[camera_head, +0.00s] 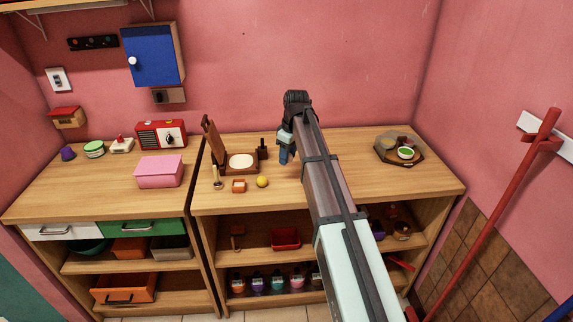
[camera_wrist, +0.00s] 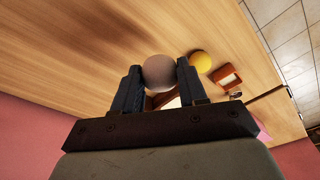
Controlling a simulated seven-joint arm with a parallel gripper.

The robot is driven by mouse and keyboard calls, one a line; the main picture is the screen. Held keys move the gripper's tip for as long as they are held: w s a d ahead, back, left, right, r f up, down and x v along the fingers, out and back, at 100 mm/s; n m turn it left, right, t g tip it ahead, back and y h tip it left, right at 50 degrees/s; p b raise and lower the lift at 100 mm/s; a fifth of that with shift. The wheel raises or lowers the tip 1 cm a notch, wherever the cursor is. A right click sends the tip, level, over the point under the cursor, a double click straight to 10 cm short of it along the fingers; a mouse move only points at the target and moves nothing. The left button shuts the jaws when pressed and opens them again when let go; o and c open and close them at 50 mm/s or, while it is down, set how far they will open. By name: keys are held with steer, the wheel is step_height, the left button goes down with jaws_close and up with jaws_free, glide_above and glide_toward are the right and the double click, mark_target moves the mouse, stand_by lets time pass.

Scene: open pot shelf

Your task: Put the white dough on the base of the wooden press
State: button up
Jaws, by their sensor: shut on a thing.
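My gripper (camera_wrist: 160,80) is shut on a pale round ball, the white dough (camera_wrist: 158,69), with one finger on each side. In the head view, my gripper (camera_head: 284,154) hangs above the right-hand counter, to the right of the wooden press, and the dough cannot be made out there. The wooden press (camera_head: 214,141) stands open, with its lid raised on the left. A round cream-white plate (camera_head: 242,161) shows on its base. In the wrist view, the press is mostly hidden behind the gripper and dough.
A yellow ball (camera_head: 262,181), a small orange box (camera_head: 239,186) and a small upright tool (camera_head: 217,180) sit in front of the press. A dark upright object (camera_head: 263,149) stands just right of it. A tray (camera_head: 382,157) lies at the far right. The counter's right front is clear.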

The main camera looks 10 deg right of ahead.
steer(key=shift+a+r, duration=0.25)
steer(key=shift+r, duration=0.2)
steer(key=w+a+n, duration=0.1)
steer(key=w+a, duration=0.1)
steer(key=a, duration=0.7)
step_height(320, 180, up, 2)
steer(key=m, duration=0.2)
glide_above(241, 161)
steer(key=shift+s+d+f, duration=0.1)
steer(key=shift+s+f, duration=0.05)
steer(key=shift+f, duration=2.15)
steer(key=shift+s+d+f, duration=0.1)
steer(key=shift+f, duration=2.15)
steer(key=shift+f, duration=0.1)
steer(key=o, duration=1)
steer(key=shift+o, duration=0.2)
